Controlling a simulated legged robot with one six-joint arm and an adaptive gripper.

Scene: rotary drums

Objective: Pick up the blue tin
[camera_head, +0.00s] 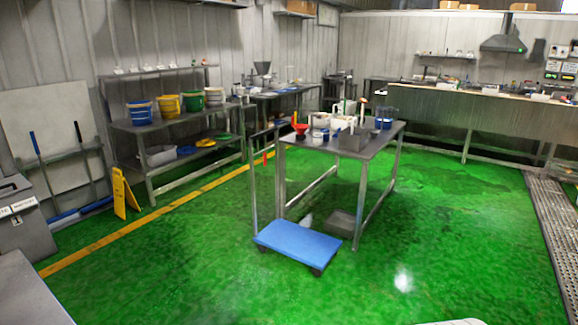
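A metal table (375,150) stands in the middle of the room. Small blue-and-white containers (318,134) sit near its left front edge, beside a red funnel (301,128). A blue container (383,123) sits near its right end. These are too small to tell which is the blue tin. My gripper is not in view.
A trolley with a blue deck (298,244) stands before the table. Shelving with buckets (140,113) and a yellow floor sign (124,193) are at left. A grey bin (25,225) is far left. The green floor at right is clear, up to a metal grating (556,237).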

